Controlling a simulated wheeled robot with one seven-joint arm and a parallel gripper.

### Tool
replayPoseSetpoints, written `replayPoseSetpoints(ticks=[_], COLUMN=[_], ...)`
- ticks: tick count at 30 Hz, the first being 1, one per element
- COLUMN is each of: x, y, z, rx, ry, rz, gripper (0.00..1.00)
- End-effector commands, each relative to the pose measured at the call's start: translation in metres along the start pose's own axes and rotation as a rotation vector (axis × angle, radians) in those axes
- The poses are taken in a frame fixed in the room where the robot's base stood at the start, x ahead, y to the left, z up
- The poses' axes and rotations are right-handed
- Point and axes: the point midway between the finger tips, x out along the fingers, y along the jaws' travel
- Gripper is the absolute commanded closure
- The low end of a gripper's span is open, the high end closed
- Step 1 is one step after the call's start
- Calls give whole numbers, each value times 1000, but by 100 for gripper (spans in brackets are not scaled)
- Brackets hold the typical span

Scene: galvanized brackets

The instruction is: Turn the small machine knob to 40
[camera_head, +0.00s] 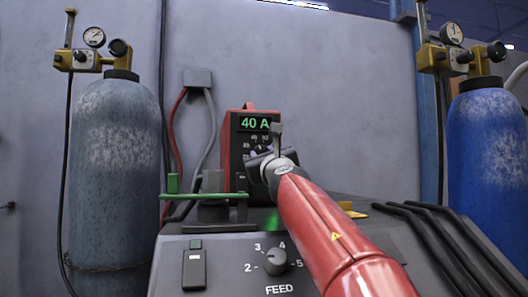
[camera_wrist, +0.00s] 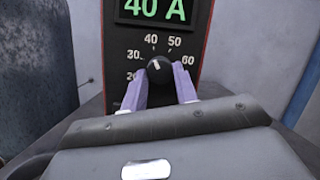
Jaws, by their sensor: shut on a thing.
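The small red machine (camera_head: 233,150) stands on the bench, and its green display (camera_head: 255,123) reads 40 A. In the wrist view its black knob (camera_wrist: 159,68) sits below the display (camera_wrist: 155,9), with marks from 20 to 60 around it. The white pointer is up and slightly left, toward the 40 mark. My gripper (camera_wrist: 161,88) is shut on the knob, one pale purple finger on each side. In the head view my gripper (camera_head: 256,156) and red arm hide most of the knob.
A larger feed dial (camera_head: 275,262) and a switch (camera_head: 194,270) are on the front panel. A grey cylinder (camera_head: 115,170) stands at left and a blue cylinder (camera_head: 487,160) at right. A green-handled clamp (camera_head: 205,195) stands left of the machine.

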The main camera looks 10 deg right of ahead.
Motion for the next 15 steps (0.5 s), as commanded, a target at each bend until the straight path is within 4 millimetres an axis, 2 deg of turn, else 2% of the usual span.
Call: replayPoseSetpoints(ticks=[6,15], x=[0,0], y=[1,1], z=[1,1], rx=[85,121], ry=[6,8], rz=[-29,-41], gripper=[94,94])
